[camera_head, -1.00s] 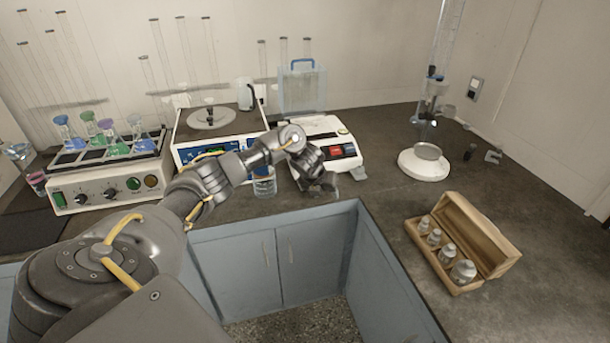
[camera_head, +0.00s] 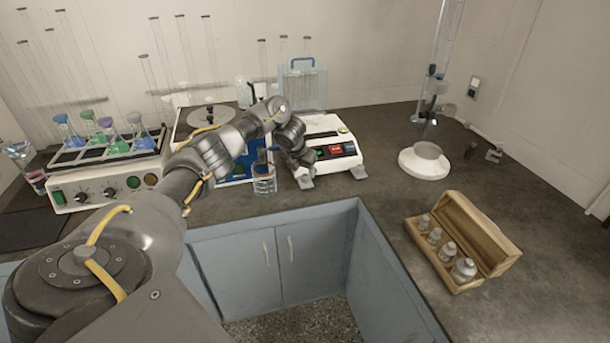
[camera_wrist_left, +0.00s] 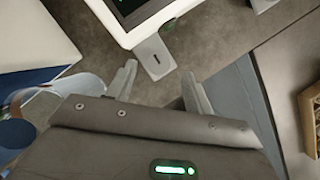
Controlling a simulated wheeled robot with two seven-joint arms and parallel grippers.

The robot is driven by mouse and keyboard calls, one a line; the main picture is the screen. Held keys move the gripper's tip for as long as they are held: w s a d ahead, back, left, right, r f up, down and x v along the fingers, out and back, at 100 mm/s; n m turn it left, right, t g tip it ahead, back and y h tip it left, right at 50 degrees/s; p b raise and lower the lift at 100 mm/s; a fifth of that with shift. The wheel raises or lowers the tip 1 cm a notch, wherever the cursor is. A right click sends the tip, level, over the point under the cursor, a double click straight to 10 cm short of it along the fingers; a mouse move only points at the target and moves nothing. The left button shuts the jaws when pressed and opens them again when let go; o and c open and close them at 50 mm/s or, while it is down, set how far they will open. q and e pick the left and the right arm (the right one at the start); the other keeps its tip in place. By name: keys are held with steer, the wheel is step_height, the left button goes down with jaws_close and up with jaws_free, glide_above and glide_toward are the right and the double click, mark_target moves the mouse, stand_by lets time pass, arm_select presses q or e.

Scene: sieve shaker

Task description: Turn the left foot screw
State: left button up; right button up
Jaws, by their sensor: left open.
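The white instrument (camera_head: 325,160) with green and red buttons stands on the bench; its front corner also shows in the wrist view (camera_wrist_left: 137,28). Its left foot (camera_head: 306,183) is a small grey block at the front left corner. In the wrist view this foot (camera_wrist_left: 154,60) lies ahead of my left gripper (camera_wrist_left: 158,88), between the lines of its two fingers. The left gripper is open and empty, and it also shows in the head view (camera_head: 299,161), pointing down by that corner. My right gripper is out of view.
A glass beaker (camera_head: 264,182) stands close left of the gripper. The right foot (camera_head: 360,172) sticks out at the other front corner. A shaker with flasks (camera_head: 105,190) is at left, a wooden weight box (camera_head: 480,228) at right. The bench edge is just in front.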

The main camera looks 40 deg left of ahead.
mark_target(306, 176)
arm_select(q)
steer(key=shift+x, duration=1.7)
steer(key=c, duration=1)
steer(key=shift+o, duration=0.2)
steer(key=shift+r, duration=0.1)
